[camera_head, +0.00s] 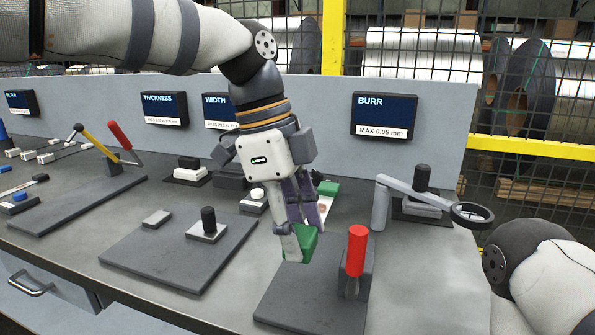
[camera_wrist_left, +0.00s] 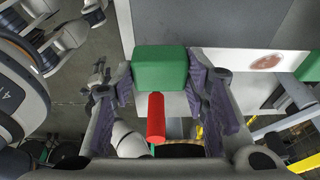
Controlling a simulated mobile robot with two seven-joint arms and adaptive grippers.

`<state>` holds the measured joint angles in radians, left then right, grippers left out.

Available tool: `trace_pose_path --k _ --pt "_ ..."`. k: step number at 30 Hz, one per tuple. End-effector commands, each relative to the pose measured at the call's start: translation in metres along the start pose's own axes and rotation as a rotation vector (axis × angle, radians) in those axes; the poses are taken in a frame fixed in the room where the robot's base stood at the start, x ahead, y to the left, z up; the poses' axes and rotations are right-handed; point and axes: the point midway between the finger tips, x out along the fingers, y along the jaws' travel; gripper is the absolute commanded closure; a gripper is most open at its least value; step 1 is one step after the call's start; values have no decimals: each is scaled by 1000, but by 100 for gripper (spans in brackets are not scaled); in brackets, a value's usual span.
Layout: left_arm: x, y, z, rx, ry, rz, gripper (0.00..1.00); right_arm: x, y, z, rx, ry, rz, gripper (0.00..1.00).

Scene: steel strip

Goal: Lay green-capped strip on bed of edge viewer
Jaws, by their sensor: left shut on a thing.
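My left gripper (camera_head: 304,232) is shut on a green cap (camera_head: 305,245), held above the bench behind and left of an upright red handle. In the left wrist view this cap (camera_wrist_left: 160,68) sits between the fingers (camera_wrist_left: 165,95). A pale strip (camera_wrist_left: 225,60) with a reddish-brown mark runs right from beside the cap to another green piece (camera_wrist_left: 308,68). In the head view the strip (camera_head: 321,206) is partly hidden behind the fingers. The likely edge viewer, a magnifier ring (camera_head: 472,214) on a grey arm, stands right, below the BURR sign. My right gripper is out of view.
The red handle (camera_head: 356,250) stands on a dark base plate (camera_head: 300,303) at the front. Another plate (camera_head: 165,258) with a black-knobbed block (camera_head: 208,225) lies left. A block with a black knob (camera_head: 422,180) is beside the magnifier. The BURR sign (camera_head: 385,116) is on the back panel.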

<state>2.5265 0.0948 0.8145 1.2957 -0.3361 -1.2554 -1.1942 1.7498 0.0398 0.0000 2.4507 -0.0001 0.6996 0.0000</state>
Motion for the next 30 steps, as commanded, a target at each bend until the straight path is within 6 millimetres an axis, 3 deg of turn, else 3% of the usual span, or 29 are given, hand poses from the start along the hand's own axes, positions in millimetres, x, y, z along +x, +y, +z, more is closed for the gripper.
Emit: trace_pose_path --k 4,14,30 --pt "13 3 3 2 3 -1 91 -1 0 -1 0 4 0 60" --pt "11 3 4 4 10 -3 91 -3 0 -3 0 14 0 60" --pt "74 3 21 3 10 3 91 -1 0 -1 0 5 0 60"
